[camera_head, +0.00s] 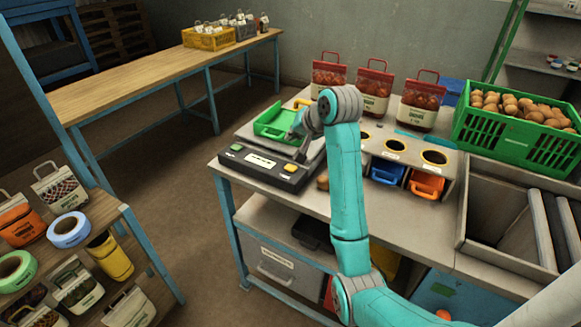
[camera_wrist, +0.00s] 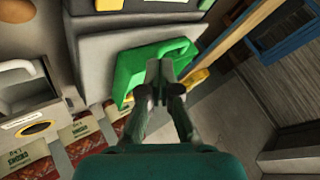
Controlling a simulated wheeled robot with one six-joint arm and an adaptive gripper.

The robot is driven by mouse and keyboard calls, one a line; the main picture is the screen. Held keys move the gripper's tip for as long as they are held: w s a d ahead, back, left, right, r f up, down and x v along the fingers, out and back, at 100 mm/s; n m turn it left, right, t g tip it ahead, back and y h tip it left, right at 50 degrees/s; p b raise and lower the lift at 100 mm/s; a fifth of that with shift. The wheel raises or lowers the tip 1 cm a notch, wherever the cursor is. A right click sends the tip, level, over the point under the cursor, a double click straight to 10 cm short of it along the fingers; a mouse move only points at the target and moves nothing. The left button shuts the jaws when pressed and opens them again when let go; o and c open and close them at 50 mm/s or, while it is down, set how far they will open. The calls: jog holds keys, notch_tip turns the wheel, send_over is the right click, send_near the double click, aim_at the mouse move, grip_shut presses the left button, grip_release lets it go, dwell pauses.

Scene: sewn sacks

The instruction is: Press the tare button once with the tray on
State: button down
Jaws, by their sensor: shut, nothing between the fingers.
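The green tray (camera_head: 272,122) lies on the weighing scale at the left end of the workbench. The scale's dark front panel (camera_head: 258,174) carries a pale label or display (camera_head: 260,160), a green button (camera_head: 236,147) on the left and a yellow button (camera_head: 289,168) on the right. I cannot read which is marked tare. My gripper (camera_head: 294,134) is shut and empty, at the tray's right side, behind the panel. In the wrist view my closed fingertips (camera_wrist: 165,70) appear in front of the green tray (camera_wrist: 132,72), hiding part of it. Whether they touch it is unclear.
A green crate of round produce (camera_head: 512,143) is farther right. My arm hides part of the bench.

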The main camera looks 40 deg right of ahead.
aim_at(293, 168)
jog(key=shift+f, duration=3.85)
jog(key=shift+f, duration=0.1)
jog(key=shift+f, duration=0.35)
jog(key=shift+f, duration=0.45)
jog(key=shift+r, duration=0.9)
jog(key=shift+r, duration=0.15)
jog(key=shift+r, duration=2.35)
jog(key=shift+s, duration=0.1)
